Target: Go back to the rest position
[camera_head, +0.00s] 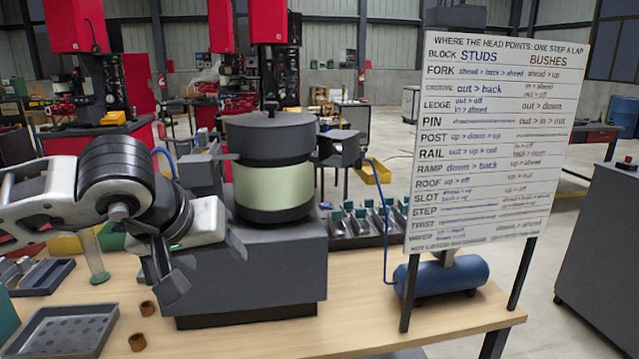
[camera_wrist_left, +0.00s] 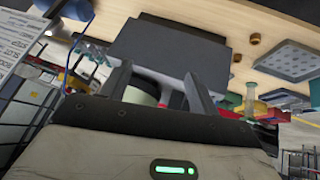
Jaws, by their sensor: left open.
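My left gripper (camera_head: 204,266) is in front of the left side of the bowl feeder (camera_head: 272,165), above the wooden table (camera_head: 240,338). Its two fingers are apart and nothing shows between them. The wrist view also shows the open fingers of the left gripper (camera_wrist_left: 155,82), with the dark feeder base (camera_wrist_left: 165,50) beyond them. The feeder has a dark lid and a pale green band. My right gripper is not in view.
Brown rings (camera_head: 137,342) and a grey tray (camera_head: 62,332) with round holes lie on the table at left. A blue air tank (camera_head: 445,277) stands at right under a printed board (camera_head: 497,140). The table front between feeder and tank is clear.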

